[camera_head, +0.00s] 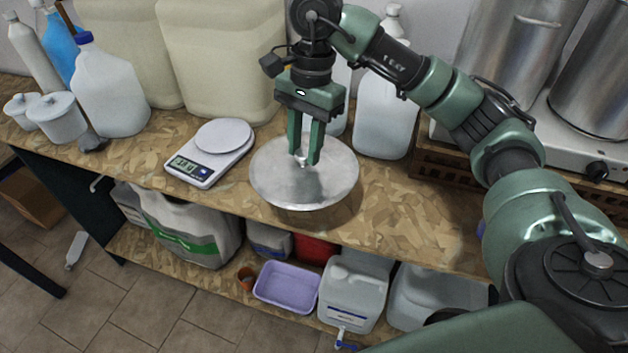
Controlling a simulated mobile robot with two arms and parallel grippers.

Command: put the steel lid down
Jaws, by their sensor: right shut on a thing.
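The steel lid (275,185) is a round, shiny disc with a small knob at its centre. It is over the front part of the wooden worktop (400,207), to the right of the scale. My right gripper (305,160) points down from above and is shut on the knob of the lid. The lid looks about level. A shadow shows on the worktop by its right edge, and I cannot tell whether it touches the surface. My left gripper is not in view.
A kitchen scale (210,152) stands left of the lid. Large jugs (222,60) line the back. Steel pots (515,50) stand on a hotplate (590,150) at the right. The worktop right of the lid is clear. A lower shelf holds a purple tub (287,286) and canisters (352,290).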

